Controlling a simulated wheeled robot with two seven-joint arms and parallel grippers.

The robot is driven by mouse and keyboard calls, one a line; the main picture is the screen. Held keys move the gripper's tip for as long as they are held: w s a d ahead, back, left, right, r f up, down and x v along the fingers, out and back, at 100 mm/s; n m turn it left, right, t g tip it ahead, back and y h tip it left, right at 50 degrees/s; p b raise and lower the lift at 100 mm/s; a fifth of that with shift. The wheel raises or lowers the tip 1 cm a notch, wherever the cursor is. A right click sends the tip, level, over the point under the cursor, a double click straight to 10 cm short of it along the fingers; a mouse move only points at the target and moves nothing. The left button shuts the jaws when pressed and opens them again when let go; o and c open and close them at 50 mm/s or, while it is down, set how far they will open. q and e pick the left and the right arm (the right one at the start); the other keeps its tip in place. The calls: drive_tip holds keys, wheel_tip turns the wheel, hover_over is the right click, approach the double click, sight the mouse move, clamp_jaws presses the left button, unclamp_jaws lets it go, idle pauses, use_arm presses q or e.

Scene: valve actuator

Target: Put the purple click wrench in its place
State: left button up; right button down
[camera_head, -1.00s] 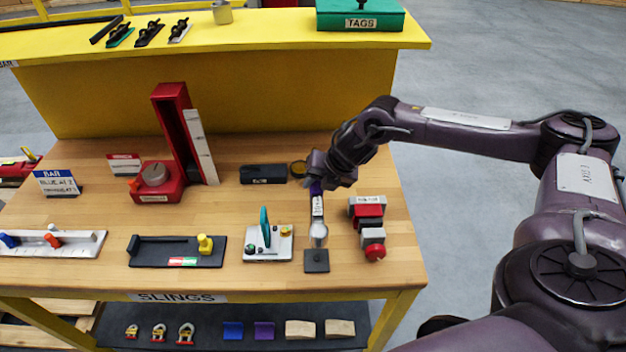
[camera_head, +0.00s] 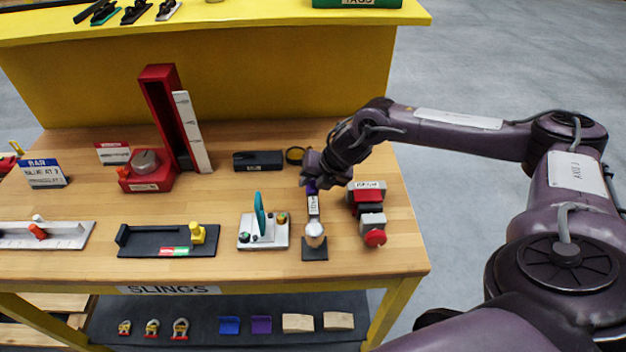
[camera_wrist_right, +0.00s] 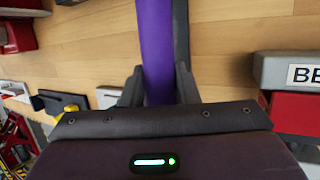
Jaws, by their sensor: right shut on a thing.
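The purple click wrench shows as a purple handle (camera_wrist_right: 156,45) between the fingers of my right gripper (camera_wrist_right: 158,88) in the wrist view. In the head view my right gripper (camera_head: 313,186) is shut on its upper end. A white label (camera_head: 313,204) is on the shaft below the fingers, and a round, shiny head (camera_head: 315,235) is at the lower end. The head overlaps the rear of a small dark block (camera_head: 315,253) near the table's front edge. I cannot tell whether they touch. My left gripper is not in view.
A red and grey device (camera_head: 370,212) stands close to the right of the wrench. A white plate with a teal lever (camera_head: 263,232) is to the left. The wooden table (camera_head: 215,200) has bare patches between.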

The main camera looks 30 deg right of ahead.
drive_tip(key=shift+f, duration=0.1)
idle(1.6)
drive_tip(key=shift+f+b, duration=0.85)
drive_tip(key=shift+f, duration=0.3)
drive_tip(key=c, duration=1.2)
unclamp_jaws()
drive_tip(key=shift+o, duration=0.8)
drive_tip(key=shift+s+f, duration=0.1)
drive_tip(key=b+v, duration=0.1)
drive_tip(key=v, duration=0.7)
